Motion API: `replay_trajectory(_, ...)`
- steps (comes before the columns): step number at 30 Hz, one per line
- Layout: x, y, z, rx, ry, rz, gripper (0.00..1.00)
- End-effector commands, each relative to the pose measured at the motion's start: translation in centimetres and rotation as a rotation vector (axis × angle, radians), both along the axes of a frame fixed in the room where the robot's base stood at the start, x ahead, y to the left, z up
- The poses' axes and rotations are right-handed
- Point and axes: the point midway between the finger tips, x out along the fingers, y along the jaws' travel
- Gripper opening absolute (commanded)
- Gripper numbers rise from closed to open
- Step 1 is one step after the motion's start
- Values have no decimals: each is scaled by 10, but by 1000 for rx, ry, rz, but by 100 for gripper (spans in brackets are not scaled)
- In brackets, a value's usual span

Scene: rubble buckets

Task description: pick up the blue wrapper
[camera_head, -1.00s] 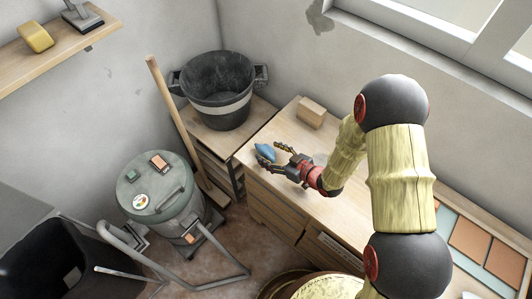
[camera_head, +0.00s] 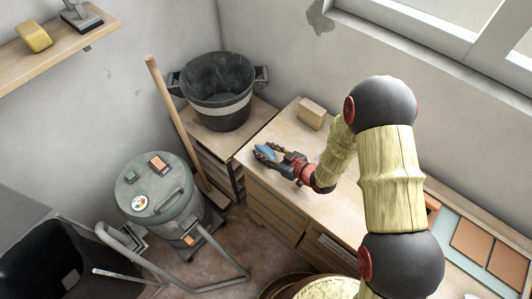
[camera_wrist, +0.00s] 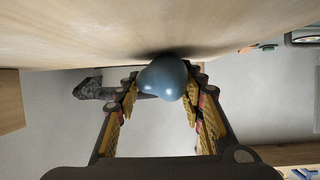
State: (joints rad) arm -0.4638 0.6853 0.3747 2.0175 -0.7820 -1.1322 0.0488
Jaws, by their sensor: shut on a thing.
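The blue wrapper (camera_head: 265,151) is a small, rounded blue piece at the left end of the wooden cabinet top (camera_head: 322,205). My gripper (camera_head: 268,153) reaches in from the right, low over the top, with its fingers on either side of the wrapper. In the wrist view the wrapper (camera_wrist: 163,77) sits between the fingertips of my gripper (camera_wrist: 162,82), close to the wood surface. The fingers are shut on it. I cannot tell whether it still touches the wood.
A wooden block (camera_head: 312,113) stands behind my gripper. A black bucket (camera_head: 217,92) stands on a lower cabinet at the back left. A grey-green vacuum drum (camera_head: 158,195) and a leaning wooden handle (camera_head: 172,115) are left of the cabinet. Orange tiles (camera_head: 475,240) lie at right.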

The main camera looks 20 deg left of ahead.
Motion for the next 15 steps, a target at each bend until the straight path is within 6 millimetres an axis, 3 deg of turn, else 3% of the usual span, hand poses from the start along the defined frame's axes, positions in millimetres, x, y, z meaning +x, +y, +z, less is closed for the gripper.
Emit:
replay_trajectory(6,0,0,0,0,0,0,21)
replay_trajectory(15,0,0,4,0,-1,0,21)
